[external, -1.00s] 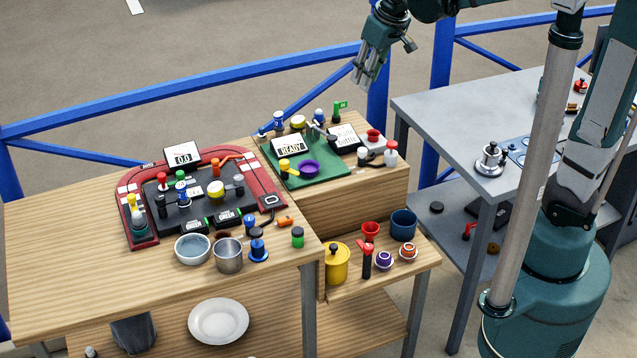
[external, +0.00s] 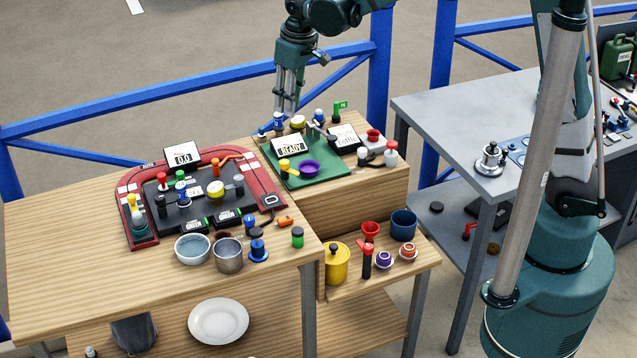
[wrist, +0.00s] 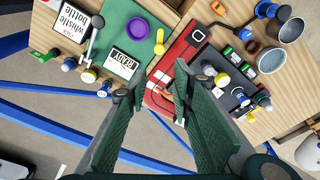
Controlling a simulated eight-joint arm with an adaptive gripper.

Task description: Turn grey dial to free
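On the black panel (external: 205,207) with a red surround, several small coloured knobs stand up. A grey-topped knob (external: 238,182) at the panel's right side looks like the grey dial; it seems to show in the wrist view (wrist: 208,70) just right of the right finger. Its marking and setting are too small to read. My gripper (external: 285,108) points down behind the back edge of the raised table part, to the right of the panel. In the wrist view, its two fingers (wrist: 152,88) are apart with nothing between them. It appears clear of the dial.
The green mat (external: 330,178) holds a READY display (external: 289,147) and purple ring (external: 309,169). The wooden table's left side is bare.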

